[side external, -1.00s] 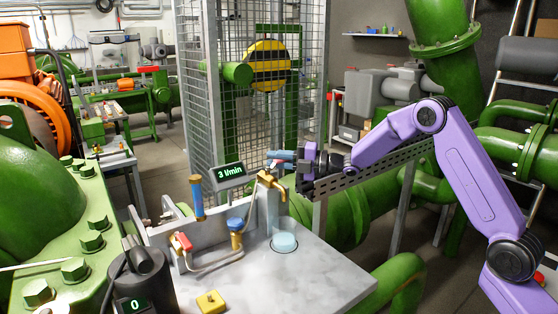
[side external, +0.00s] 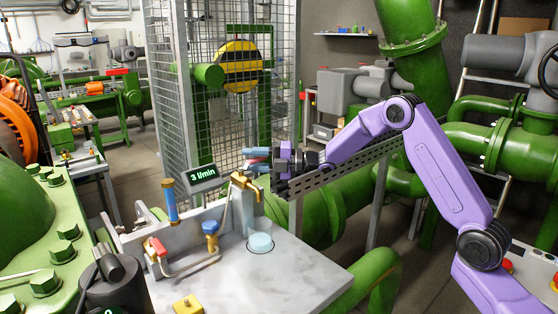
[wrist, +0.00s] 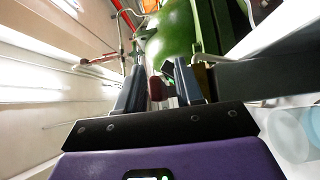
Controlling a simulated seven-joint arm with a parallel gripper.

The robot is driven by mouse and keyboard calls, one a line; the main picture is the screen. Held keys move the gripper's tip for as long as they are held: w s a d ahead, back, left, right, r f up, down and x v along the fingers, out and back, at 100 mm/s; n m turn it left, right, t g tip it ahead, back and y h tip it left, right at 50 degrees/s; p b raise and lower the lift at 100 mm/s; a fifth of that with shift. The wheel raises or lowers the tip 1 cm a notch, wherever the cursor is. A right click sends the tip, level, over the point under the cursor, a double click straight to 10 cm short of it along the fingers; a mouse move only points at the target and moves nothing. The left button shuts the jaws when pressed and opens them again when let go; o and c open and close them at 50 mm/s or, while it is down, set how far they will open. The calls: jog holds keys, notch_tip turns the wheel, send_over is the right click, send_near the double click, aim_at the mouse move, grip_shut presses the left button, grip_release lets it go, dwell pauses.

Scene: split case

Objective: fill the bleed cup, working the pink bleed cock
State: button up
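The clear bleed cup (side external: 261,234) stands on the grey bench top, below and right of the brass spout (side external: 241,181). It holds pale blue liquid in its lower part. In the wrist view the cup (wrist: 288,135) is at the right edge. My gripper (side external: 256,158) is at the top of the brass tap, pointing left. In the wrist view its fingers (wrist: 158,88) are apart, with a dull pink-red handle (wrist: 155,89) between them, seemingly the pink bleed cock. Gaps show on both sides of it. In the side view the fingers mostly hide the cock.
A display reading 3 l/min (side external: 203,175) stands left of the tap. A mesh guard (side external: 215,95) rises behind. The bench right of the cup is clear.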

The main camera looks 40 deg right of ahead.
jog(key=v, duration=1.6)
jog(key=shift+s+d, duration=0.25)
jog(key=shift+s+a, duration=0.1)
dwell(0.6)
jog(key=x, duration=1.7)
jog(key=shift+w+a, duration=0.1)
jog(key=shift+w, duration=0.15)
grip_shut()
